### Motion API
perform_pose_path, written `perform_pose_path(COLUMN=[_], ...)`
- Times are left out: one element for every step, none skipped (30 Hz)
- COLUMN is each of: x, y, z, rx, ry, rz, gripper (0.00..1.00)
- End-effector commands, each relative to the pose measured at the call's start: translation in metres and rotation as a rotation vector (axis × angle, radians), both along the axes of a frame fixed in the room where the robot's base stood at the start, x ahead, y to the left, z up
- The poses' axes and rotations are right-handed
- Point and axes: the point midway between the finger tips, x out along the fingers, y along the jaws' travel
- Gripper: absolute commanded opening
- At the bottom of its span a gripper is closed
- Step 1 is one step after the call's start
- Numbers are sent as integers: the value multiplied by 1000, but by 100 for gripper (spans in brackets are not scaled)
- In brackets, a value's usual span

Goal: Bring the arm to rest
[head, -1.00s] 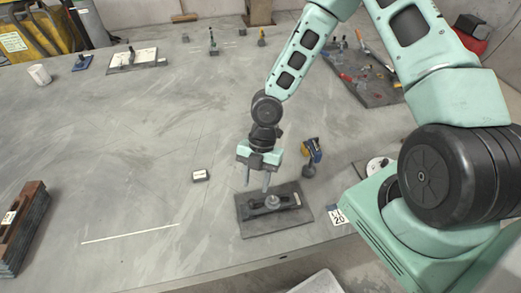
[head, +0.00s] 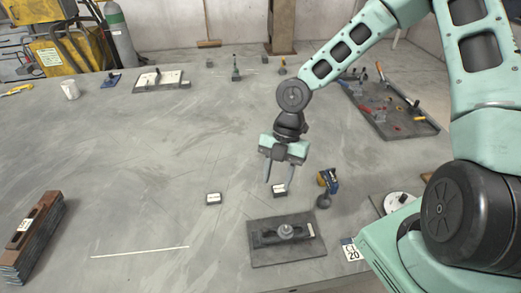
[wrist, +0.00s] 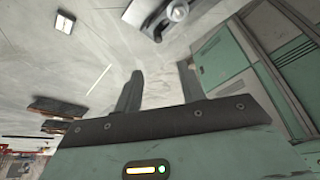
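My gripper (head: 279,184) is open and empty, its two fingers pointing down. In the head view it hangs over the grey table, beyond the dark plate with a round knob (head: 286,232). A small dark block with a white label (head: 279,191) shows just below and between the fingertips; I cannot tell the height gap. In the wrist view the two fingers (wrist: 160,85) stand apart with nothing between them. The knobbed plate (wrist: 140,12) is partly cut off at the top there. My arm reaches in from the upper right, its elbow bent.
Another labelled block (head: 213,199) lies to the left. A blue and yellow tool (head: 328,182) stands to the right. A tray of tools (head: 388,108) is at the back right, and a brown-topped stack (head: 33,235) at the left. The table's middle left is clear.

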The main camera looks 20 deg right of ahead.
Motion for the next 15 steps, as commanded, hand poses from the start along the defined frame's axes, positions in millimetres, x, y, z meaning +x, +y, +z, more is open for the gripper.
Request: perform_pose_path(x=[0, 0, 0, 0, 0, -2, -4, -6, -11, -15, -20, -27, -32, -37, -44], y=[0, 0, 0, 0, 0, 1, 2, 4, 6, 7, 9, 13, 15, 17, 21], z=[0, 0, 0, 0, 0, 0, 1, 2, 3, 5, 7, 11, 14, 18, 24], rx=[0, 0, 0, 0, 0, -12, -27, -47, -82, -113, -150, -202, -243, -284, -334], ry=[0, 0, 0, 0, 0, 4, 10, 19, 32, 43, 53, 65, 72, 76, 77], rz=[0, 0, 0, 0, 0, -5, -13, -28, -55, -82, -115, -167, -212, -261, -330], gripper=[40, 40, 40, 40, 40, 40, 40, 40, 40, 40, 40, 40, 40, 40, 40])
